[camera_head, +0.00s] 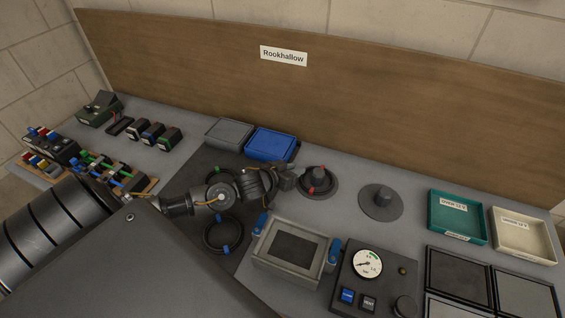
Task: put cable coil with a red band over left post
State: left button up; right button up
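The cable coil with a red band (331,192) is a dark ring around the left post (318,178). Red shows at the coil's front and near the post's top. How low the coil sits on the post is hard to tell. My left gripper (294,177) is at the coil's left side, close to it. Its fingers are small and dark against the coil, so I cannot see whether they are open or touch it. The right post (380,198) is bare on its round base. My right gripper is not in view.
A coil with a blue band (223,235) and one with a green band (219,175) lie on the dark mat, the latter partly behind my arm. Grey (229,133) and blue (270,145) trays stand behind. A clamped frame (290,253) and gauge box (372,275) stand in front.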

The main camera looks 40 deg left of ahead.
pick_arm(q)
jog(key=v, duration=0.6)
jog(key=shift+s+r+b, duration=0.2)
jog(key=shift+s+b, duration=0.1)
jog(key=shift+b, duration=0.15)
jog(key=shift+f, duration=0.1)
